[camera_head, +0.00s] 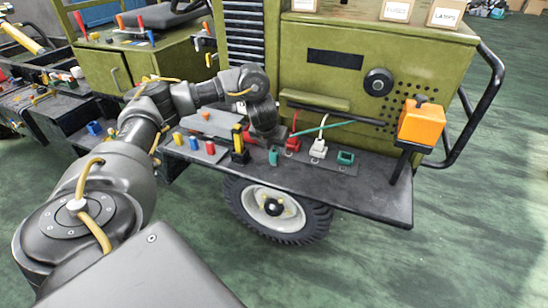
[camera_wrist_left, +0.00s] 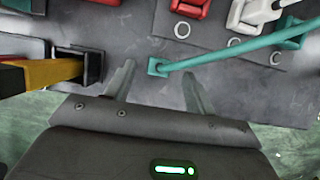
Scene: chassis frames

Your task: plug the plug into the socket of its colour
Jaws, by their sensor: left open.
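The teal plug (camera_head: 273,157) stands on the dark shelf (camera_head: 330,185) at the front of the green vehicle. In the left wrist view the plug (camera_wrist_left: 157,67) shows between the fingertips, with its teal cable (camera_wrist_left: 225,53) running up to the right. My left gripper (camera_wrist_left: 158,70) is open above the shelf, one finger on each side of the plug; I cannot tell any contact. The teal socket (camera_head: 346,157) is on the shelf to the right; part of it shows at the upper right of the wrist view (camera_wrist_left: 292,34). My right gripper is not in view.
A red socket (camera_head: 293,144) and a white one (camera_head: 318,149) stand between plug and teal socket. A yellow-and-black piece (camera_head: 239,147) stands close left of my gripper. An orange box (camera_head: 421,122) rises at the shelf's right end. The front shelf strip is clear.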

